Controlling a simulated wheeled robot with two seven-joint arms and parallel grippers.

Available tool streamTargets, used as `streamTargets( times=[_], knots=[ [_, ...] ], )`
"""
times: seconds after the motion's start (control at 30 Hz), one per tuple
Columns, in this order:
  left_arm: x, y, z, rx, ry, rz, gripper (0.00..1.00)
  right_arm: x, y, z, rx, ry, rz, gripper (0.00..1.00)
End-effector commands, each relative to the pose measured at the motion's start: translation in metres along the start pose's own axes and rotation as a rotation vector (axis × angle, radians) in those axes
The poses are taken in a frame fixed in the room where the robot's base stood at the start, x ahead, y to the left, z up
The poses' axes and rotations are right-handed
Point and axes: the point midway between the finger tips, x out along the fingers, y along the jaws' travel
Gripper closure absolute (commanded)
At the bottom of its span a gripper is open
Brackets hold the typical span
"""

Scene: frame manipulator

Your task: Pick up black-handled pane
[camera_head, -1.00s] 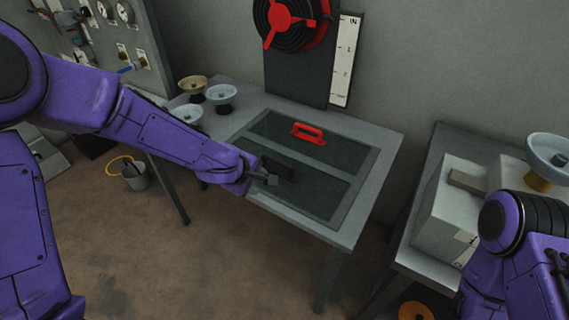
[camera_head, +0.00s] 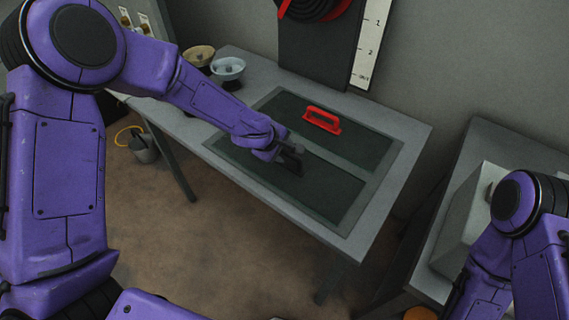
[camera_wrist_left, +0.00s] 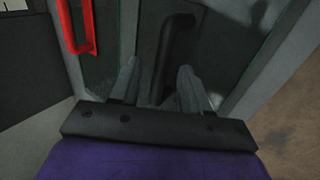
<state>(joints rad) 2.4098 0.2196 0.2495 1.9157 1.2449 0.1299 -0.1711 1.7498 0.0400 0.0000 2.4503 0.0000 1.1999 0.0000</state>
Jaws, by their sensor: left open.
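The black-handled pane (camera_head: 325,197) is a dark glass sheet lying in the near half of a grey frame set in the table. Its black bar handle (camera_wrist_left: 176,42) shows in the left wrist view, running between my two fingers; in the head view my gripper mostly hides it. My left gripper (camera_head: 296,148) is open above the handle, with one finger to each side in the left wrist view (camera_wrist_left: 159,68). I cannot tell if the fingers touch it. My right arm shows at the right edge, its gripper out of sight.
A second pane (camera_head: 365,140) with a red handle (camera_head: 322,120) lies in the far half. Bowls (camera_head: 228,68) stand at the table's back left. A board with a ruler (camera_head: 369,45) rises behind. A second table (camera_head: 505,145) with a pale box stands right.

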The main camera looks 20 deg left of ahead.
Motion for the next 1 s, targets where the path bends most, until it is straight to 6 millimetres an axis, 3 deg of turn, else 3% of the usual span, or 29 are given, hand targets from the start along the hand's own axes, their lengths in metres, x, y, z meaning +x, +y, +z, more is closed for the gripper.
streamTargets(
  times=[0.03, 0.13, 0.4, 0.57, 1.0],
  knots=[
    [0.013, -0.003, -0.001, -0.002, 0.000, -0.002, 0.54, 0.006, -0.001, 0.002, 0.000, 0.000, 0.000, 0.57],
    [0.027, -0.003, -0.002, -0.003, 0.002, -0.002, 0.54, 0.008, -0.001, 0.003, 0.000, 0.000, 0.000, 0.57],
    [0.031, -0.002, -0.003, -0.003, 0.003, 0.000, 0.54, 0.008, -0.001, 0.003, 0.000, 0.000, 0.000, 0.57],
    [0.031, -0.002, -0.003, -0.004, 0.003, 0.000, 1.00, 0.008, -0.001, 0.003, 0.000, 0.001, 0.000, 0.57],
    [0.031, -0.002, -0.004, -0.004, 0.004, 0.000, 1.00, 0.008, -0.001, 0.003, 0.000, 0.000, 0.000, 0.57]
  ],
)
